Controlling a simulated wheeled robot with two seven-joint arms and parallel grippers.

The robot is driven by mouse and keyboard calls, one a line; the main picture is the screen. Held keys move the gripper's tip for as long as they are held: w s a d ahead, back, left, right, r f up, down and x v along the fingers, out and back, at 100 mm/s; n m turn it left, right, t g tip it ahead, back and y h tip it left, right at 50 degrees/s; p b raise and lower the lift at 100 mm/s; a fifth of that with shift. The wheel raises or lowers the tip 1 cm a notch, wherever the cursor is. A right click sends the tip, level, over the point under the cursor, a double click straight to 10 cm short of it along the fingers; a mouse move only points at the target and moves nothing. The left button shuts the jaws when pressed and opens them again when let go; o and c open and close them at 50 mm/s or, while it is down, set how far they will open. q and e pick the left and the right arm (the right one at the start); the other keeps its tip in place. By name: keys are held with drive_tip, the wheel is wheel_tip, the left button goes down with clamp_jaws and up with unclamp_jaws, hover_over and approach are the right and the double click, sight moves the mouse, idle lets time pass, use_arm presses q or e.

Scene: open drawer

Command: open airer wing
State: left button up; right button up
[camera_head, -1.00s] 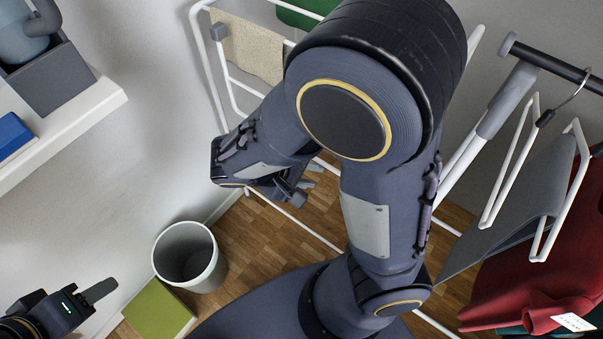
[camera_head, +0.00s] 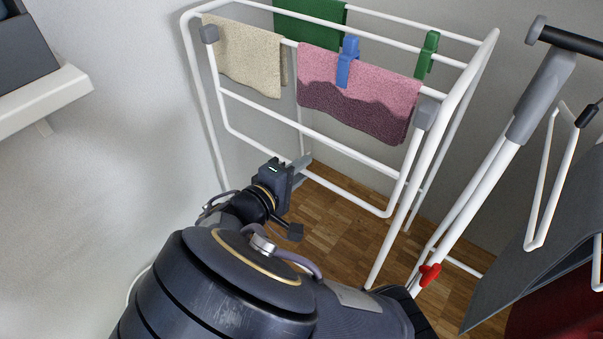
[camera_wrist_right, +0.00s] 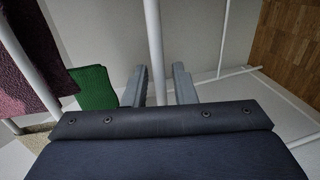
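The white airer (camera_head: 470,70) stands against the wall. Its near wing (camera_head: 310,133) is a white tube frame hanging down from grey joints (camera_head: 425,115) at the top rail. My right gripper (camera_head: 303,170) is at the wing's lower bar, left of the bar's middle. In the right wrist view its two grey fingers (camera_wrist_right: 160,87) are apart, with a white bar (camera_wrist_right: 154,50) between them, nearer the left finger. Whether either finger touches the bar cannot be told. My left gripper is out of view.
A beige cloth (camera_head: 245,55), a pink cloth (camera_head: 355,90) and a green cloth (camera_head: 310,18) hang on the airer, with blue and green pegs.

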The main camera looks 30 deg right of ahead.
drive_tip(key=shift+w+d, duration=0.1)
drive_tip(key=shift+d, duration=0.2)
clamp_jaws()
